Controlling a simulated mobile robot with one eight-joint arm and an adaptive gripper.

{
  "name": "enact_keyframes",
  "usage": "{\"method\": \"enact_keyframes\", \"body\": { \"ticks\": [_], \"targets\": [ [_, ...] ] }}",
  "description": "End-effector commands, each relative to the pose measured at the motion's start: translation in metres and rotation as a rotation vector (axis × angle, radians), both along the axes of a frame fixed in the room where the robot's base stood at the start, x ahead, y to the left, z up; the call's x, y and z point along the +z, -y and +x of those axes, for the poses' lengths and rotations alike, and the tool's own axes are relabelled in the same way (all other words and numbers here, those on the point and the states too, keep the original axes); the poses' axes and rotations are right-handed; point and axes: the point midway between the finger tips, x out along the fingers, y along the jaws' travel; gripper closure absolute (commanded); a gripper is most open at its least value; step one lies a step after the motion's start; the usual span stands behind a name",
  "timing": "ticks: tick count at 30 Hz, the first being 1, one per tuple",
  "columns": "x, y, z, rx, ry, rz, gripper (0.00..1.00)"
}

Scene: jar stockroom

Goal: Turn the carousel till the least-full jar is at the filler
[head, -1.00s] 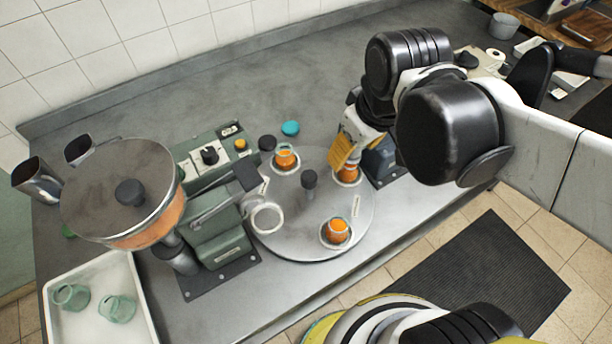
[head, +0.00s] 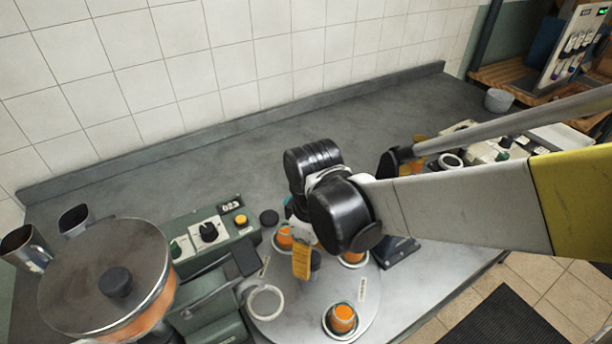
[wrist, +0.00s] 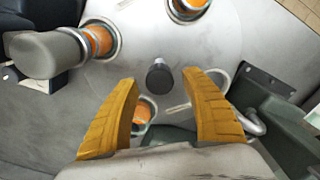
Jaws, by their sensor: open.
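The round grey carousel (head: 300,328) lies on the counter with a dark centre knob (wrist: 160,76). Orange-filled jars stand at its back (head: 284,237), right (head: 352,258) and front (head: 342,318); their fill levels are hard to compare. At its left is a pale ring (head: 265,302), beside the green filler machine (head: 205,318); I cannot tell whether it holds a clear jar. My gripper (wrist: 158,82) is open over the carousel's middle, with the knob showing between its yellow fingertips; contact is not visible. In the wrist view the left finger partly hides the back jar (wrist: 143,110).
A dark block (head: 398,251) sits at the carousel's right edge.

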Motion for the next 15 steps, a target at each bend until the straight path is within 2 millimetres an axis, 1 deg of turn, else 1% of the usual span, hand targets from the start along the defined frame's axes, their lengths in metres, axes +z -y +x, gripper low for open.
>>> {"method": "enact_keyframes", "body": {
  "ticks": [1,4,13,14,15],
  "targets": [
    [-0.0082,0.0000,0.0004,0.000,0.000,0.000,0.45],
    [-0.0147,0.0000,0.0002,-0.001,0.000,0.000,0.45],
    [-0.0163,0.0001,0.0000,-0.001,0.000,0.000,0.45],
    [-0.0163,0.0001,0.0000,-0.001,0.000,0.000,0.46],
    [-0.0163,0.0001,0.0000,-0.001,0.000,0.000,0.59]
  ]
}}
